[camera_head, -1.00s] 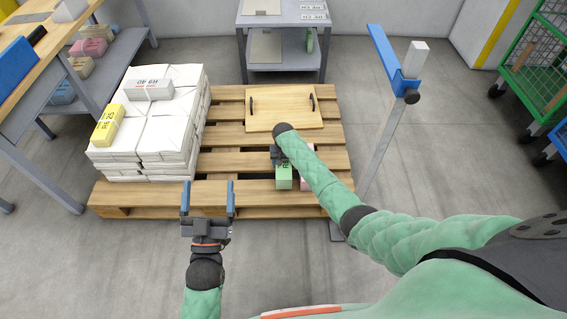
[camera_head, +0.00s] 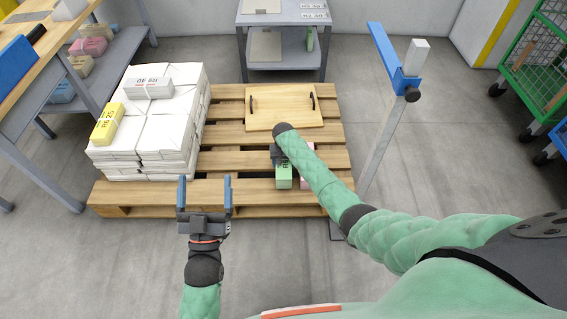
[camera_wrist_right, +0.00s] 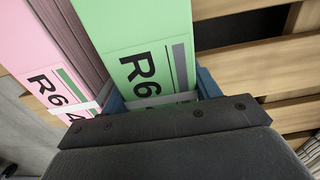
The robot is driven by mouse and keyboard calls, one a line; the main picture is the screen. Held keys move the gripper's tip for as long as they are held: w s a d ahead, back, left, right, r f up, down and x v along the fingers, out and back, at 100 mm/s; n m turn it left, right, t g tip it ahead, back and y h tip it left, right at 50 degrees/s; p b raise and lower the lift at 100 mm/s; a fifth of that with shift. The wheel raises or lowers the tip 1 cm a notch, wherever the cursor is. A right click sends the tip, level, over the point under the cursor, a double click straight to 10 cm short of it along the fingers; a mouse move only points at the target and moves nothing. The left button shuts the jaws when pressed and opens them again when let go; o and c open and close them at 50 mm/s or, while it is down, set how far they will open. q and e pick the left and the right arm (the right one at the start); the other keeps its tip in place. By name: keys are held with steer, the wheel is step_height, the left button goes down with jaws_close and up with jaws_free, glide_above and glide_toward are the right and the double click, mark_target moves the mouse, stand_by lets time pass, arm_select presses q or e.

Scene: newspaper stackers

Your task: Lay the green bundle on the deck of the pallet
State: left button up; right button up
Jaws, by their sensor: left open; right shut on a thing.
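The green bundle (camera_head: 284,178) is at the front right of the pallet (camera_head: 250,196), partly hidden by my right arm in the head view. My right gripper (camera_head: 279,154) is shut on it. In the right wrist view the green bundle (camera_wrist_right: 140,45) sits between the blue fingers, with "R6" lettering and a white band. Whether it touches the deck is hard to tell. A pink bundle (camera_wrist_right: 45,65) lies close beside it; it also shows in the head view (camera_head: 308,180). My left gripper (camera_head: 205,198) is open and empty over the pallet's front edge.
A white stack (camera_head: 165,125) covers the pallet's left side, with a yellow bundle (camera_head: 107,123) and a grey bundle (camera_head: 148,88) on top. A handled board (camera_head: 284,108) lies at the back right. A blue-topped post (camera_head: 383,130) stands right of the pallet. Middle slats are bare.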

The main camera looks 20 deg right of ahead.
arm_select(q)
steer(key=shift+f, duration=0.1)
arm_select(e)
steer(key=shift+w+f, duration=0.1)
steer(key=shift+f, duration=0.3)
steer(key=o, duration=1.8)
steer(key=shift+o, duration=0.2)
steer(key=shift+f, duration=0.15)
arm_select(q)
step_height(320, 180, up, 5)
steer(key=s+t, duration=0.1)
steer(key=t, duration=0.1)
arm_select(e)
step_height(320, 180, up, 4)
steer(key=shift+p, duration=0.35)
step_height(320, 180, up, 4)
steer(key=shift+f+p, duration=0.25)
steer(key=shift+p, duration=0.2)
arm_select(q)
step_height(320, 180, down, 23)
steer(key=w+d+g+y, duration=0.1)
steer(key=g, duration=0.7)
steer(key=shift+g, duration=0.4)
arm_select(e)
steer(key=shift+r, duration=0.25)
